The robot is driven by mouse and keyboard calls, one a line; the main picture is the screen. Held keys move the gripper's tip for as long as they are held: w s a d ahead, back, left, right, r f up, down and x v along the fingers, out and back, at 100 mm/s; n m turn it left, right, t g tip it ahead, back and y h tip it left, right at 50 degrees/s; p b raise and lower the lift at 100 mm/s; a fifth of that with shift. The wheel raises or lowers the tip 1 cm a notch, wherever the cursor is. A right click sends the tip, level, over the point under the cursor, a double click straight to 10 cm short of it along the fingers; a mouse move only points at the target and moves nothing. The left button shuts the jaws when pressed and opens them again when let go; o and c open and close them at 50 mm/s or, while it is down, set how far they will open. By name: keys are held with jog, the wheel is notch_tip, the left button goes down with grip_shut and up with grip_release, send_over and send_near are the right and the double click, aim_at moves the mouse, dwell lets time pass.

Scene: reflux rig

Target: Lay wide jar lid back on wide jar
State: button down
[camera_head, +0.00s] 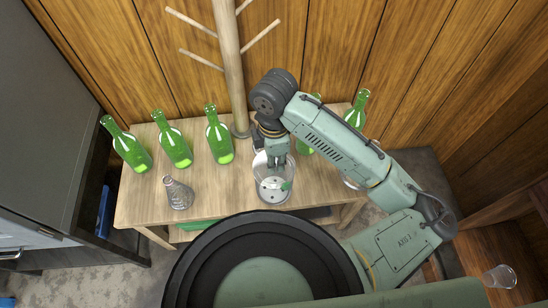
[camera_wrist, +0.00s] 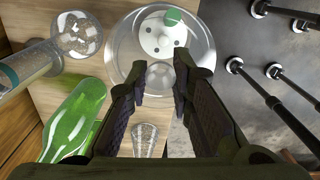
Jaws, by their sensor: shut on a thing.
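The wide jar (camera_head: 273,192) is a clear glass vessel at the table's front, right of centre. A white plate with holes and a green piece show inside it. My gripper (camera_head: 275,164) points down at the jar's top. In the wrist view, my gripper (camera_wrist: 160,84) is shut on the small clear knob of the wide jar lid (camera_wrist: 124,62). The lid is a clear round disc, seen over the jar, with the white plate (camera_wrist: 160,34) and green piece (camera_wrist: 173,17) showing through. I cannot tell whether the lid touches the jar's rim.
Several green bottles (camera_head: 174,142) stand along the back of the wooden table (camera_head: 236,184). A clear conical flask (camera_head: 178,194) stands left of the jar. A wooden post with pegs (camera_head: 231,70) rises behind. Glassware (camera_wrist: 145,138) shows close to my fingers in the wrist view.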

jog(key=shift+f, duration=0.15)
jog(key=shift+f+b, duration=0.5)
jog(key=shift+b, duration=0.35)
dwell(0.4)
jog(key=c, duration=1.3)
grip_release()
jog(key=shift+c, duration=0.2)
notch_tip(320, 180, up, 9)
jog(key=p, duration=0.7)
jog(key=shift+r+p, duration=0.15)
jog(key=shift+p, duration=0.2)
